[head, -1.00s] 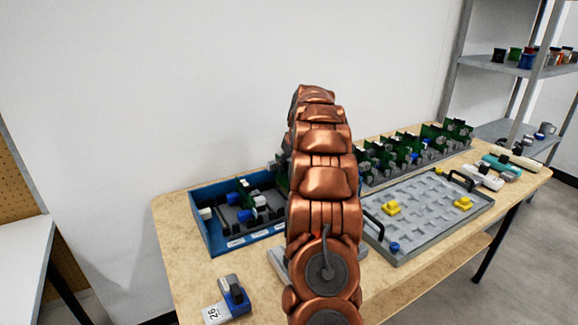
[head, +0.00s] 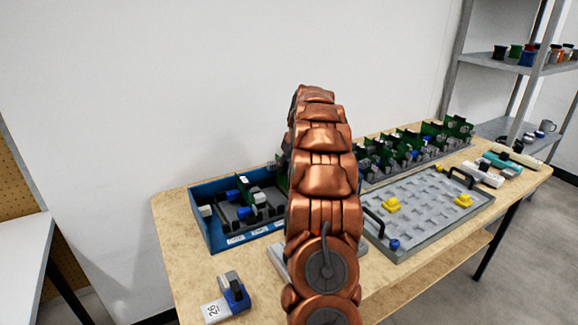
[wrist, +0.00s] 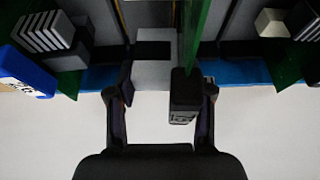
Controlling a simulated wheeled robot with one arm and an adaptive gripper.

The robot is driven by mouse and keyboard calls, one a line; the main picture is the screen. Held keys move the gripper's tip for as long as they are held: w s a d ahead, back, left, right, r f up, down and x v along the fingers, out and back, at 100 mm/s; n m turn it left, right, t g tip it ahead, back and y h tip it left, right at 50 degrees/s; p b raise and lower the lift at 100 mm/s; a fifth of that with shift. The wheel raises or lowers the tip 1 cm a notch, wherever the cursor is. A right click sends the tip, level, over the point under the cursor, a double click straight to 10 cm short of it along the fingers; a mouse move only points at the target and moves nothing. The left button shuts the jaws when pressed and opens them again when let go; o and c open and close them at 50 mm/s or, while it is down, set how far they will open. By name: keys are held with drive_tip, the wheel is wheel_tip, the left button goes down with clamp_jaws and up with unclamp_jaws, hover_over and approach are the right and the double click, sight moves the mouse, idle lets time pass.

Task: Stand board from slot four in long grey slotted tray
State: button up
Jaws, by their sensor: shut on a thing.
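My gripper (wrist: 163,92) shows in the wrist view, with dark fingers on either side of a grey block and a black block. It is shut on a board (wrist: 196,28), which shows as a thin green edge running up from the black block. In the head view my copper arm hides the gripper and most of what it holds. The long grey slotted tray (head: 424,164) lies at the back right and bears several upright green boards (head: 398,143). My arm hides its left end. The slot numbers cannot be read.
A blue box (head: 206,232) with boards and parts stands left of my arm. A grey pocketed tray (head: 420,222) with black handles and yellow parts lies at the right. A blue and grey device (head: 234,291) stands at the front left. Bare tabletop lies around it.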

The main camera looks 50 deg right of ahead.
drive_tip(key=shift+a+f+b, duration=0.1)
drive_tip(key=shift+f+b, duration=0.3)
drive_tip(key=shift+f, duration=0.5)
idle(0.5)
drive_tip(key=o, duration=1.3)
drive_tip(key=shift+o, duration=0.5)
drive_tip(key=shift+r+p, duration=0.45)
drive_tip(key=shift+r, duration=1.6)
idle(0.6)
drive_tip(key=shift+r+p, duration=1.3)
drive_tip(key=shift+r, duration=2.1)
